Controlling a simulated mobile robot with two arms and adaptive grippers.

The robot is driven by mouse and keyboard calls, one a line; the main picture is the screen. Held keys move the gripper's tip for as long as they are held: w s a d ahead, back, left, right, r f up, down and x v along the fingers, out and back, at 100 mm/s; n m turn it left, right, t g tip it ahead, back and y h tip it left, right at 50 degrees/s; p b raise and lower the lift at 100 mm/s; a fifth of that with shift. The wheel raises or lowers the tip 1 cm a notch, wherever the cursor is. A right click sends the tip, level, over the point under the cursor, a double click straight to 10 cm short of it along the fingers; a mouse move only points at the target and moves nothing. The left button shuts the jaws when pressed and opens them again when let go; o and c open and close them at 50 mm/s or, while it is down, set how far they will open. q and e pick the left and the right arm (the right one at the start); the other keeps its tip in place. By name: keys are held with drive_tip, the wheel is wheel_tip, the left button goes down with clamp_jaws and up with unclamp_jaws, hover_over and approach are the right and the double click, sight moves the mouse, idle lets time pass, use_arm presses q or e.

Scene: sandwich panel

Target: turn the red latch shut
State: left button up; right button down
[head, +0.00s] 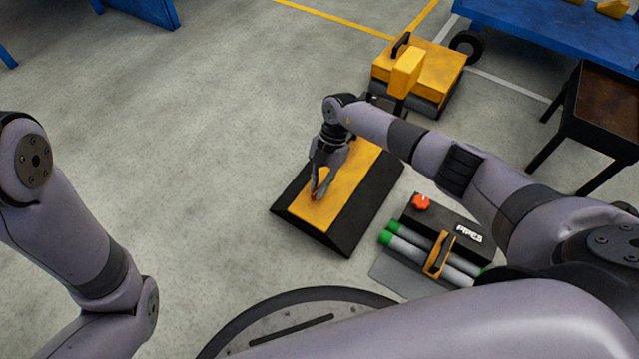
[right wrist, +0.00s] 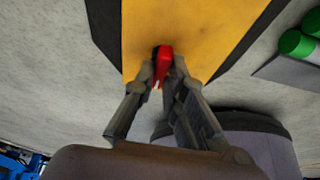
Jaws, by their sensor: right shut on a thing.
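The red latch (right wrist: 164,62) sits on the yellow top of a black-sided sandwich panel (head: 350,190). In the right wrist view the panel's yellow face (right wrist: 200,35) fills the upper middle. My right gripper (head: 317,194) is over the near part of the yellow face, its fingers closed around the latch. In the right wrist view the fingertips (right wrist: 163,72) press on both sides of the latch, and its far end shows between them. In the head view only a little red shows at the fingertips. My left arm is at the left, but its gripper is out of view.
Right of the panel is a black PIPES unit (head: 465,236) with a red knob (head: 421,202), green-ended pipes (head: 405,245) and a yellow clamp (head: 440,255). A dark table (head: 605,105) is at the right. The floor to the left is clear.

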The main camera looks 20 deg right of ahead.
idle(0.4)
drive_tip(key=c, duration=1.6)
unclamp_jaws()
drive_tip(key=shift+c, duration=0.2)
drive_tip(key=v, duration=1.2)
drive_tip(key=shift+a, duration=0.15)
